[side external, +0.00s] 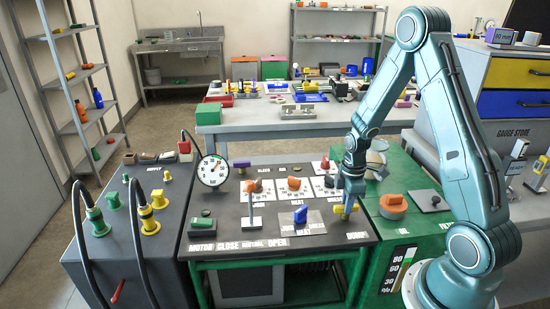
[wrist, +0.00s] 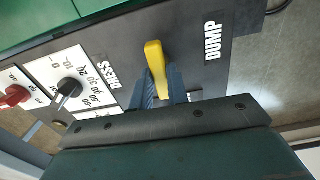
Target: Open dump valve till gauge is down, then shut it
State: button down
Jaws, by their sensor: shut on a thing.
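The yellow dump valve handle (side external: 346,210) is at the right end of the dark panel, by the DUMP label. It also shows in the wrist view (wrist: 155,58), beside the DUMP lettering. My gripper (side external: 349,196) is over it from above. In the wrist view its blue fingers (wrist: 166,88) are shut on the handle, one on each side, partly hiding its lower part. The round white gauge (side external: 213,170) stands at the panel's back left. Its needle is too small to read surely.
A blue handle (side external: 300,214) and a grey upright lever (side external: 251,205) stand to the left on the panel (side external: 215,225). Orange knobs sit behind. A green cabinet with an orange cap (side external: 393,203) is close on the right. A black knob (wrist: 68,88) shows in the wrist view.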

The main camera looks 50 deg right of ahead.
jog(key=shift+m, duration=0.3)
jog(key=m, duration=1.2)
jog(key=shift+m, duration=2)
jog(key=c, duration=1.4)
grip_release()
jog(key=shift+o, duration=0.2)
jog(key=shift+r, duration=0.15)
